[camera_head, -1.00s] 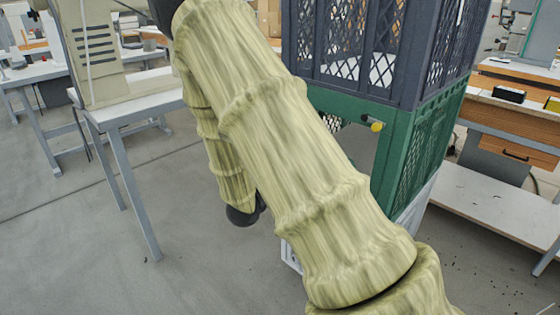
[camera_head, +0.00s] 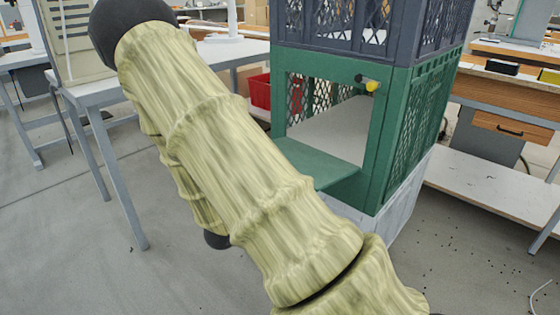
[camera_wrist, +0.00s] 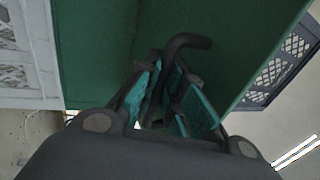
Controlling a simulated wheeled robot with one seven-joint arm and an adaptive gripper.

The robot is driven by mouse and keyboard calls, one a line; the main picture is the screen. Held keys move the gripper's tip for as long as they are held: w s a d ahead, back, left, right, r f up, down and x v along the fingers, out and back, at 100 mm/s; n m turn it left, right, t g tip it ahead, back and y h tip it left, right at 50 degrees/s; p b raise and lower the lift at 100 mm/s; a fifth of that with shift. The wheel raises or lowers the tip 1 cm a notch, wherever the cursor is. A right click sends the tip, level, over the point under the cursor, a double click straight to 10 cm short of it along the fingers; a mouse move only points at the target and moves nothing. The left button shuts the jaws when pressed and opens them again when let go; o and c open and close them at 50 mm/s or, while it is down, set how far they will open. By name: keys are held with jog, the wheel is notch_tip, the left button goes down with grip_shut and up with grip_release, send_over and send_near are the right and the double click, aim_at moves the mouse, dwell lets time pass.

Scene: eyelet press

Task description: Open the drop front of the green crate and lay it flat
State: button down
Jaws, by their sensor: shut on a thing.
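The green crate (camera_head: 398,150) stands in the head view with its front opening clear and a pale floor inside. Its drop front (camera_head: 318,165) is swung down and sticks out from the lower edge, looking close to level; its outer end is hidden behind my arm. A latch with a yellow knob (camera_head: 371,86) sits on the upper right of the crate's frame. In the wrist view my gripper (camera_wrist: 170,92) has its teal fingertips closed around a dark bent handle (camera_wrist: 186,43) in front of the green panel (camera_wrist: 95,50). The head view hides my gripper behind the arm.
A dark blue lattice crate (camera_head: 425,25) is stacked on top of the green one, and a light grey crate (camera_head: 405,215) is beneath it. A table (camera_head: 85,90) stands at left, with a red bin (camera_head: 260,91) behind. A wooden workbench (camera_head: 510,120) is at right.

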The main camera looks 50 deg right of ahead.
jog(key=shift+f+h+b, duration=0.3)
jog(key=shift+f+h, duration=0.1)
jog(key=shift+f, duration=0.1)
jog(key=c, duration=1.5)
grip_release()
jog(key=v, duration=1.2)
jog(key=shift+s, duration=0.1)
jog(key=shift+f, duration=0.1)
